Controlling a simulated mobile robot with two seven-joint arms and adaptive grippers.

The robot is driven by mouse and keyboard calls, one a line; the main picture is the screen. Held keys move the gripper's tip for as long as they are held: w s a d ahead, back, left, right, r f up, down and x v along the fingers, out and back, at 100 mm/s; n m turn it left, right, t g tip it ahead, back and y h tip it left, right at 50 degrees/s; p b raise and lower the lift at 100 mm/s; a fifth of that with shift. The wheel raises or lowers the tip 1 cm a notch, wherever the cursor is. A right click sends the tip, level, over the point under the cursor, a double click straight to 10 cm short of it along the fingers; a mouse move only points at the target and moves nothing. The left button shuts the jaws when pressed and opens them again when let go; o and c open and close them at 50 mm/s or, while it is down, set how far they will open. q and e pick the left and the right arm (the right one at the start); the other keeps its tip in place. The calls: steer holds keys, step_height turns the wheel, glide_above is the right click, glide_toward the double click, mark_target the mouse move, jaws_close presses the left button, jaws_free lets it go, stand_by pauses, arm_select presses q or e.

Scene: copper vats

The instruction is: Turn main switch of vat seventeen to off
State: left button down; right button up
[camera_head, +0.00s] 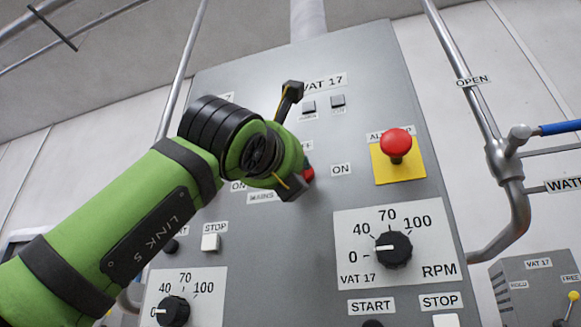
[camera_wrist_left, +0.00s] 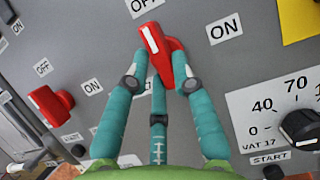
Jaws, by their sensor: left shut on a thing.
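The grey VAT 17 panel (camera_head: 330,50) fills the middle of the head view. My left gripper (camera_head: 299,181) is at a red rotary switch (camera_head: 309,174), mostly hidden behind it there. In the left wrist view the teal fingers of my left gripper (camera_wrist_left: 160,84) are shut on the red switch (camera_wrist_left: 153,40), one on each side. Its white mark points up, toward the partly cut-off OFF label (camera_wrist_left: 143,5). The ON label (camera_wrist_left: 224,28) is to its right. A second red switch (camera_wrist_left: 51,105) with its own OFF and ON labels is at left. My right gripper is not seen.
A red emergency button (camera_head: 396,144) on a yellow plate stands out at the right. Below it is the RPM dial (camera_head: 393,249). A pipe with a blue-handled valve (camera_head: 518,138) runs along the panel's right side.

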arm_select(q)
steer(key=shift+s+a+r, duration=0.1)
steer(key=shift+r, duration=0.1)
steer(key=c, duration=1.3)
jaws_free()
steer(key=shift+o, duration=1.3)
steer(key=shift+f, duration=0.1)
steer(key=shift+f, duration=0.1)
steer(key=v, duration=1.1)
steer(key=shift+s, duration=0.35)
steer(key=shift+f, duration=0.1)
